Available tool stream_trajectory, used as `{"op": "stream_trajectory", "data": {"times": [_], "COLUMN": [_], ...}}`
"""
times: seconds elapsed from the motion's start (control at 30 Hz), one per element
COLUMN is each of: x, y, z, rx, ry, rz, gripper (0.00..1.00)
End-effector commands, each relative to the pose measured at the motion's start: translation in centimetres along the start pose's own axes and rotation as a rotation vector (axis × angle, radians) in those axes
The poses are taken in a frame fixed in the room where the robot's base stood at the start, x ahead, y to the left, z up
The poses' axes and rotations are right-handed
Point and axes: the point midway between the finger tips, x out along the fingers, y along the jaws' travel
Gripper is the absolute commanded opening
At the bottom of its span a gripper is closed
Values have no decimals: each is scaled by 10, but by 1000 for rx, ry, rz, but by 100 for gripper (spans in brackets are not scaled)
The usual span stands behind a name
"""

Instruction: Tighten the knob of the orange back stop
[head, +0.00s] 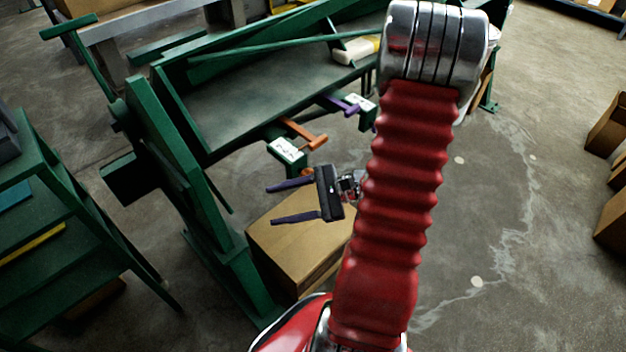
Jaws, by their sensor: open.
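The orange back stop (305,133) sticks out from the front edge of the green machine, with a white label card (287,151) beside it. A small orange part (307,172), perhaps its knob, shows low beneath the card, close above my gripper; I cannot tell for sure. My gripper (270,204) is open and empty, its two dark fingers pointing left. In the picture it is below the orange stop and apart from it. The knob's turn is not visible.
The green machine (250,100) has a wide bed and side frame. A purple stop (342,103) with its own card stands right of the orange one. A cardboard box (290,245) lies below my gripper. A green shelf (60,230) stands left. Floor at right is mostly open.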

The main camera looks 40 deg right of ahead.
Motion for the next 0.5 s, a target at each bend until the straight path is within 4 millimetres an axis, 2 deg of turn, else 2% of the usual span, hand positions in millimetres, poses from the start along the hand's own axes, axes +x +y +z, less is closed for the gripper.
{"op": "stream_trajectory", "data": {"times": [0.27, 0.5], "x": [-43, -88], "y": [-16, -15], "z": [-62, -120], "rx": [206, 360], "ry": [-54, -84], "rz": [-320, -606], "gripper": [55, 55]}}
